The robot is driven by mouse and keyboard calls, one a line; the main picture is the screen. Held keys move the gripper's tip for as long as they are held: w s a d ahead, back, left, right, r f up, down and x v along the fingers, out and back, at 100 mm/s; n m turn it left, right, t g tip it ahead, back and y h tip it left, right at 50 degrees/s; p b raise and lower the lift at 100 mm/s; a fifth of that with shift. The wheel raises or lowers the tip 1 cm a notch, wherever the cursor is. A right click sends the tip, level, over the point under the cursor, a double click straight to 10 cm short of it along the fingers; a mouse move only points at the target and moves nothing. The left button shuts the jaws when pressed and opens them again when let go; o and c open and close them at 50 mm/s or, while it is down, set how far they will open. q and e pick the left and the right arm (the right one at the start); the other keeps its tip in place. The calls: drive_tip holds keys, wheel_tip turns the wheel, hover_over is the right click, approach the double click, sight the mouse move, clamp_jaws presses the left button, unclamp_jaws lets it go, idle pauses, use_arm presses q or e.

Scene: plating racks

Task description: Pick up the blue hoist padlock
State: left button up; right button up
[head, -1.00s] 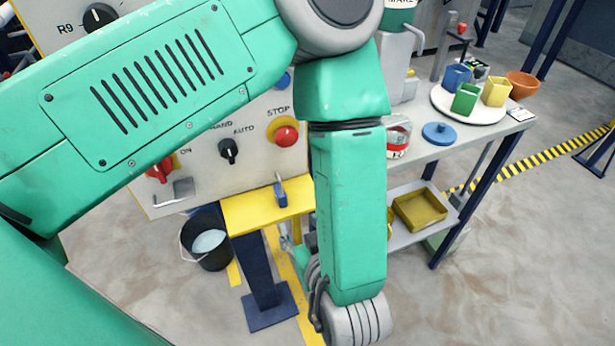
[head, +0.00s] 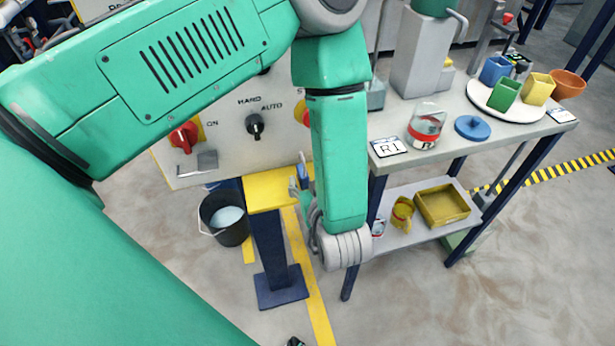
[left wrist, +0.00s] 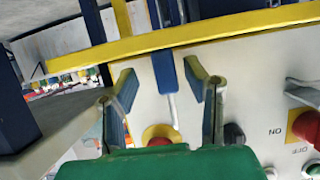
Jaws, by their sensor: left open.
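The blue hoist padlock (head: 304,182) is at the right end of the yellow ledge, below the control panel, partly hidden by my left arm. In the left wrist view the padlock's blue body (left wrist: 165,72) sits against the yellow bar, its pale shackle pointing down in that picture. My left gripper (head: 297,190) is beside the padlock, mostly hidden by its wrist. In the left wrist view its open fingers (left wrist: 161,80) stand on either side of the padlock, with visible gaps. My right gripper is out of view.
The yellow ledge (head: 268,190) stands on a dark blue post. The control panel (head: 225,130) has a red knob (head: 184,136) and a black knob (head: 255,125). A black bucket (head: 224,225) stands left of the post. A shelf table (head: 395,158) is on the right.

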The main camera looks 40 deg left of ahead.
sight(300, 175)
use_arm(q)
drive_tip(key=shift+w+a+f, duration=0.25)
drive_tip(key=shift+w+a, duration=0.05)
drive_tip(key=shift+a, duration=0.3)
drive_tip(key=shift+w+a+f, duration=0.25)
drive_tip(key=shift+a, duration=0.65)
drive_tip(key=shift+d, duration=0.35)
drive_tip(key=c, duration=0.9)
drive_tip(key=shift+d+r, duration=0.15)
drive_tip(key=shift+d, duration=0.25)
clamp_jaws()
